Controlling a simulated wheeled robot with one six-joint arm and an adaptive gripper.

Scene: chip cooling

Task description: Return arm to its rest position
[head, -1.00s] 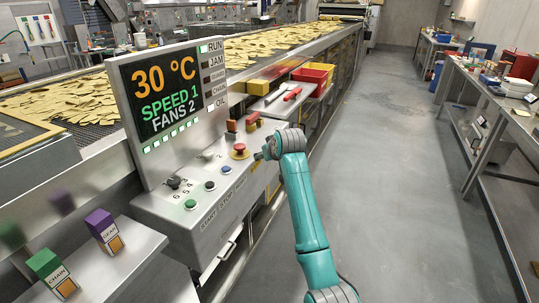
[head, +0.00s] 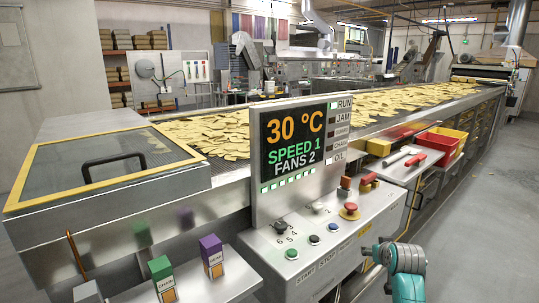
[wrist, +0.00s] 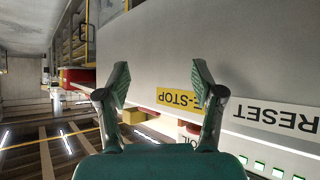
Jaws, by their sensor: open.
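My teal arm (head: 408,285) shows at the lower right of the head view, in front of the control panel. My gripper (wrist: 160,72) is open and empty in the wrist view, its two fingers wide apart. Behind the fingers is the panel's grey front, with a yellow E-STOP label (wrist: 178,100) and a white RESET label (wrist: 272,115), both upside down. In the head view the gripper (head: 380,252) is small and partly hidden by my wrist, below and right of the red stop button (head: 349,210). I cannot tell its exact gap to the panel.
The display (head: 297,145) reads 30 °C, SPEED 1, FANS 2, with RUN lit. A conveyor (head: 390,90) carries chips behind it. Green (head: 163,278) and purple (head: 211,257) blocks stand lower left. A red bin (head: 437,142) sits right of the panel. Grey floor (head: 485,215) is open at right.

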